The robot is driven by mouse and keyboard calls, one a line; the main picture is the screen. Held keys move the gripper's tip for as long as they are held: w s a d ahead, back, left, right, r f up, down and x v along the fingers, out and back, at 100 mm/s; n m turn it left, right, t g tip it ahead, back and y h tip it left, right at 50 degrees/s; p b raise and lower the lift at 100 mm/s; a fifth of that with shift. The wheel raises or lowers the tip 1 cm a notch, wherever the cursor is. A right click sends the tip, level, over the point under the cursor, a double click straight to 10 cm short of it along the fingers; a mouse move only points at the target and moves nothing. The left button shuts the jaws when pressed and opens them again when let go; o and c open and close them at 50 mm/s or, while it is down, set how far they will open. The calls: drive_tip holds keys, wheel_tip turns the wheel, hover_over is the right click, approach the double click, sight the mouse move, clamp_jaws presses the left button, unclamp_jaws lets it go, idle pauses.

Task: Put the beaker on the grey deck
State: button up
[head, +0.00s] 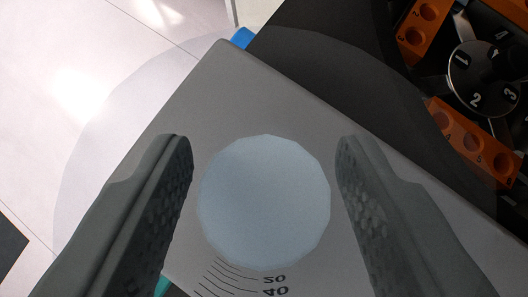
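The clear beaker shows from above, with a pale blue round area (264,202) low inside it and scale marks reading 20 and 40 at its near side. Its faint wide rim circles the view. My gripper (264,165) has one finger on each side of the beaker, close against its wall, and appears shut on it. The beaker looks upright. Below it is a flat grey surface, the grey deck (225,85). I cannot tell whether the beaker's base touches the deck.
Orange racks with round holes (470,145) and a black numbered dial (480,78) stand at the upper right, beside a dark area (320,40). A small blue piece (242,38) sits at the deck's top corner. Pale tiled floor (100,60) lies to the left, beyond the deck edge.

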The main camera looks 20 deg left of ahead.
sight(265, 200)
drive_tip(key=shift+f, duration=1.35)
drive_tip(key=shift+f, duration=0.15)
drive_tip(key=o, duration=1.4)
drive_tip(key=shift+r, duration=0.2)
drive_tip(key=v, duration=1.2)
